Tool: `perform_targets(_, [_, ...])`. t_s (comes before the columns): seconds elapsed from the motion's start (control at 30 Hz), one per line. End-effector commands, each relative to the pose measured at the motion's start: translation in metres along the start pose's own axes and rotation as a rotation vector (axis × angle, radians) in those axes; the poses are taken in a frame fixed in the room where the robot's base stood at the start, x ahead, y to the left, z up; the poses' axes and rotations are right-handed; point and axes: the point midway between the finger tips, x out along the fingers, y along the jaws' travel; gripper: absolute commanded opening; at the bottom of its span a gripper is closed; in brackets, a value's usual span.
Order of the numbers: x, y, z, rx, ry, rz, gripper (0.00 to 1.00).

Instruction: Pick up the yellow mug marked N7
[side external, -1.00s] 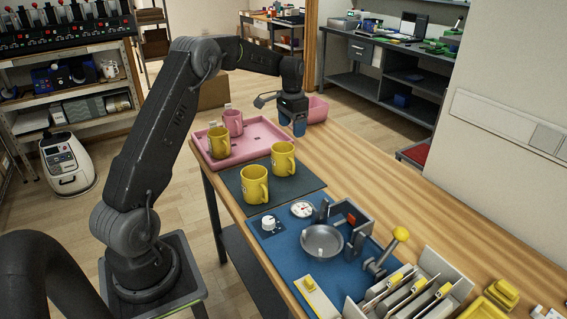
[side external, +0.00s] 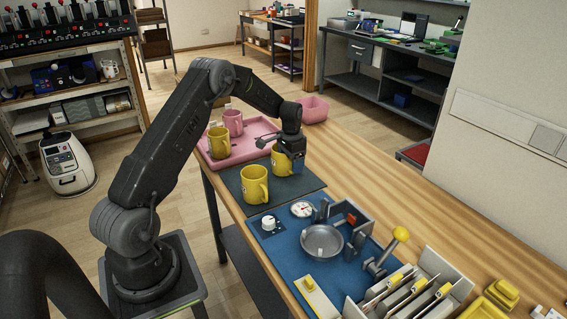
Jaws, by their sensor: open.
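Three yellow mugs are in the side external view. One yellow mug (side external: 219,144) stands on the pink tray (side external: 243,152), and a second (side external: 254,186) stands at the front of the dark mat (side external: 289,191). The third (side external: 279,163) stands at the back of the mat. Any N7 marking is too small to read. My gripper (side external: 293,166) is low, right at the back mat mug, and overlaps its upper right side. Its jaws are open; I cannot tell whether they touch the mug or straddle its wall or handle.
A pink mug (side external: 233,123) stands on the tray. A blue mat (side external: 291,254) with a round pan-like press (side external: 322,241) and a yellow-knobbed lever (side external: 400,235) lies in front. A pink bowl (side external: 314,109) is behind.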

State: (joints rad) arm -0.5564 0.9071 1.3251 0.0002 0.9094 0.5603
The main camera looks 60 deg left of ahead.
Motion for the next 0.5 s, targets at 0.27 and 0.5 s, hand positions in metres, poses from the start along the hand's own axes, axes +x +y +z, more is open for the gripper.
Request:
perform_targets(0.27, [0.003, 0.0001, 0.0001, 0.0, 0.0, 0.0, 0.76])
perform_targets(0.5, [0.0027, 0.0001, 0.0, 0.0, 0.0, 0.0, 0.53])
